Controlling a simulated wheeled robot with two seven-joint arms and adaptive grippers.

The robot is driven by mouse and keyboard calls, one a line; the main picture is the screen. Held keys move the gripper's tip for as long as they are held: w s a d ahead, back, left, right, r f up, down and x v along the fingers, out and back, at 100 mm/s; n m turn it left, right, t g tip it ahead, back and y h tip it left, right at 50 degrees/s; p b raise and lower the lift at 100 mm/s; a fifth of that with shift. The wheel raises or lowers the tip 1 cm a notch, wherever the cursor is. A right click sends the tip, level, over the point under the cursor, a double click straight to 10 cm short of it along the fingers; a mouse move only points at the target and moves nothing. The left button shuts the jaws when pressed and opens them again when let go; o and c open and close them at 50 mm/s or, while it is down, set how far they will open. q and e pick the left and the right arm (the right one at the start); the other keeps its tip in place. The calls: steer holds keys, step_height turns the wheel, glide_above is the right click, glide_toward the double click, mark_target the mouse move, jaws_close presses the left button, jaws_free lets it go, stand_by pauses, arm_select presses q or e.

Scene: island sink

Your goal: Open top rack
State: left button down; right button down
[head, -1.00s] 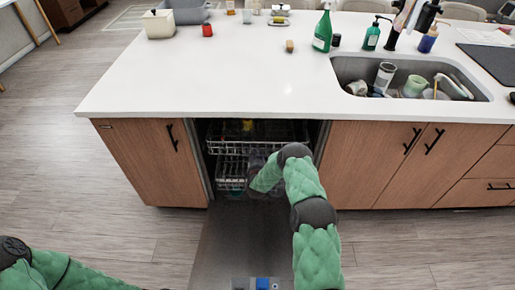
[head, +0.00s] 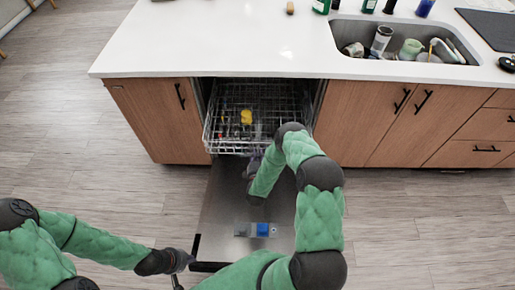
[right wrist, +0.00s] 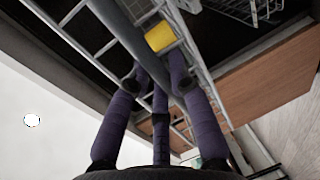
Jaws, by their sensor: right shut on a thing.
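The top rack (head: 228,146), a grey wire basket, sticks out of the dishwasher over its lowered door (head: 215,212). My right gripper (head: 254,165) is at the rack's front edge, partly hidden by my arm. In the right wrist view, its purple fingers (right wrist: 160,75) are shut on the rack's front wire (right wrist: 200,75). A yellow item (head: 246,117) is in the rack, and it also shows in the right wrist view (right wrist: 160,37). My left gripper (head: 182,262) is low by the door's outer left corner; its fingers are too small to read.
Wooden cabinets (head: 152,118) flank the dishwasher under the white countertop (head: 220,40). A sink (head: 350,32) with several dishes is at the upper right. A grey and blue dispenser (head: 262,230) is on the door. The floor (head: 90,180) at the left is clear.

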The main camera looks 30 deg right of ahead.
steer(key=shift+f+v, duration=0.15)
steer(key=shift+v, duration=0.8)
steer(key=shift+f+v, duration=0.2)
steer(key=shift+v, duration=0.75)
steer(key=c, duration=1.1)
jaws_free()
steer(key=shift+s+a, duration=0.1)
steer(key=v, duration=1.1)
steer(key=shift+s+a, duration=0.2)
steer(key=shift+s, duration=0.1)
steer(key=shift+r, duration=0.1)
